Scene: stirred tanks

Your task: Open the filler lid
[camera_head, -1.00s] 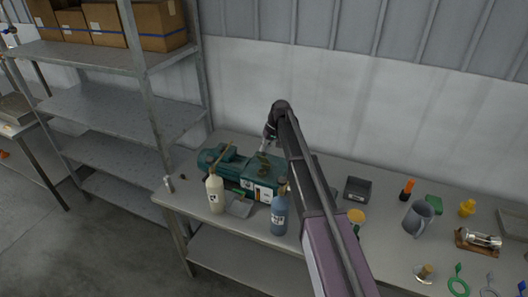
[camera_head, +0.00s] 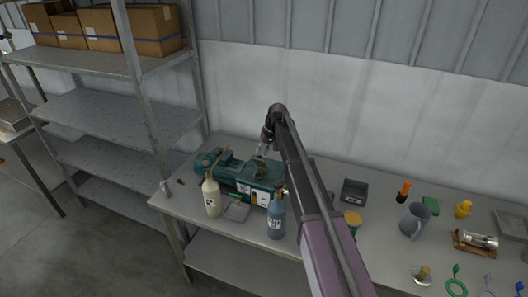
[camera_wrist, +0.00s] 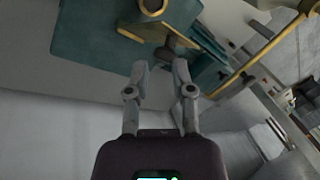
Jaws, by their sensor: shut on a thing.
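The green machine (camera_head: 238,178) stands on the left part of the bench; its green body (camera_wrist: 90,45) fills the upper left of the wrist view. My gripper (camera_head: 261,153) is low over its right-hand block. In the wrist view my gripper (camera_wrist: 160,66) has its two fingers a little apart, at the dark filler lid (camera_wrist: 173,46) on the machine. The jaws are shut on the lid, though the exact contact is hard to see. A yellow ring (camera_wrist: 153,8) lies just beyond it. My arm hides part of the machine's right side in the head view.
A cream bottle (camera_head: 212,197) and a blue bottle (camera_head: 277,217) stand in front of the machine. A dark tray (camera_head: 354,191), a grey mug (camera_head: 414,219) and small items are to the right. Metal shelving (camera_head: 120,110) rises at left.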

